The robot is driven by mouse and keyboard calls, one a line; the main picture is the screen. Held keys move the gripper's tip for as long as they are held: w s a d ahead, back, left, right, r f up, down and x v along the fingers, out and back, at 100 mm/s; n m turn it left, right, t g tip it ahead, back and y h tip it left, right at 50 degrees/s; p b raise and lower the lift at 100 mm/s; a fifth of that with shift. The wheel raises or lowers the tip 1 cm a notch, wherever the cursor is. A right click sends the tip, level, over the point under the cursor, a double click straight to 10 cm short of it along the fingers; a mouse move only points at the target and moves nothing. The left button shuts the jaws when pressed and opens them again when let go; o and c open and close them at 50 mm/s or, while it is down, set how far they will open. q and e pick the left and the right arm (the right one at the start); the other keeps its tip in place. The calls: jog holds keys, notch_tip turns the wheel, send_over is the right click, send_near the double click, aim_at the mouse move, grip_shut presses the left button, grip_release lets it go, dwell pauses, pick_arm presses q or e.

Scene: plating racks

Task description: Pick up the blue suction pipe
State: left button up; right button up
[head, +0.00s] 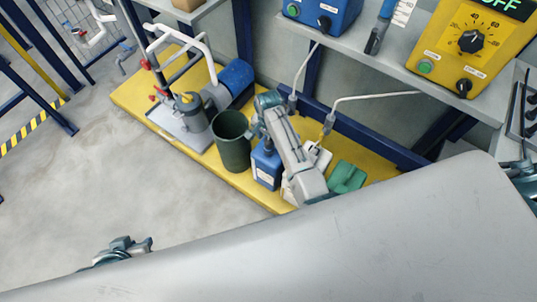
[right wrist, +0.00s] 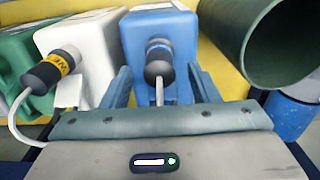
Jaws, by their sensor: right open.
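The blue suction pipe (right wrist: 158,62) stands in the mouth of the blue canister (right wrist: 160,25). It has a dark knob end, a blue band and a thin white hose. In the head view its top (head: 291,104) shows beside my right gripper (head: 276,106), and the blue canister (head: 267,166) is partly behind my arm. In the right wrist view my right gripper (right wrist: 160,88) is open, with one finger on each side of the pipe's knob end. Contact is not visible. My left gripper (head: 122,247) is low at the left, mostly hidden behind my body.
A dark green bin (head: 232,140) stands left of the blue canister. A white canister (right wrist: 88,50) holds a yellow-banded pipe (right wrist: 48,68); a green canister (head: 347,177) stands beyond. A pump with a blue motor (head: 235,76) is at the left. A shelf (head: 390,75) overhangs behind.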

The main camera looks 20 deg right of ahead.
notch_tip(320, 180, down, 2)
pick_arm(q)
jog(key=shift+w+d+f, duration=0.2)
pick_arm(e)
jog(key=shift+c, duration=0.2)
grip_shut()
jog(key=shift+r, duration=0.15)
